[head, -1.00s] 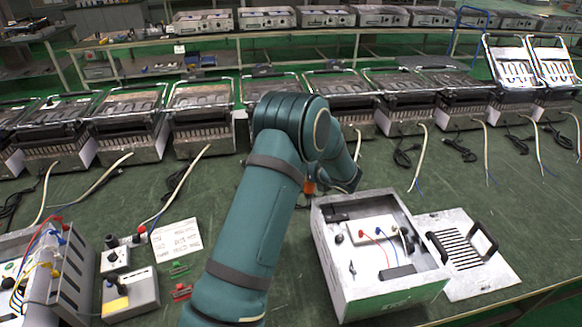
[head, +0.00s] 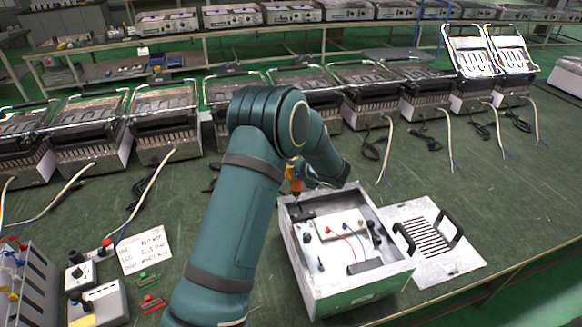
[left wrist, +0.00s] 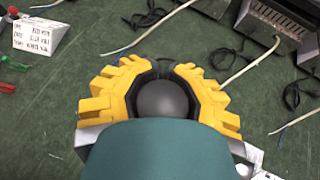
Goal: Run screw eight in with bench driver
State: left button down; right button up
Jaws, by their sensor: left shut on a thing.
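The open metal housing (head: 345,291) stands on the green bench, with a white board (head: 336,226), wires and dark parts inside. Its screws are too small to tell apart. My left gripper (left wrist: 160,80) has yellow fingers closed around the dark round end of the bench driver (left wrist: 164,100). In the head view the orange driver (head: 295,186) hangs upright at the housing's back left corner. Its tip is too small to tell whether it touches anything. My left forearm hides part of the gripper there. My right gripper is not in view.
A metal plate with black handles (head: 434,238) lies right of the housing. A white label card (head: 143,250), small red and green parts and a control box (head: 98,304) lie at the left. A row of heaters (head: 304,100) with loose cables lines the back.

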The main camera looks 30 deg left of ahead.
pick_arm(q)
jog(key=shift+f+b, duration=1.9)
jog(key=shift+f, duration=0.7)
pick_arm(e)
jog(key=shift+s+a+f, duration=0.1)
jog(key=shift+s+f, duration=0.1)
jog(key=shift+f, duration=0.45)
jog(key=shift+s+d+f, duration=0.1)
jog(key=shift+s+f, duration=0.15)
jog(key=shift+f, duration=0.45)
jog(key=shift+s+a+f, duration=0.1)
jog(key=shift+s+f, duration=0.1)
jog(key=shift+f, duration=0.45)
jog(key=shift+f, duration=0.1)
pick_arm(q)
jog(key=shift+f+b, duration=0.8)
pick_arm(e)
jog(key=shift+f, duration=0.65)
pick_arm(q)
notch_tip(320, 180, up, 5)
jog(key=p, duration=0.3)
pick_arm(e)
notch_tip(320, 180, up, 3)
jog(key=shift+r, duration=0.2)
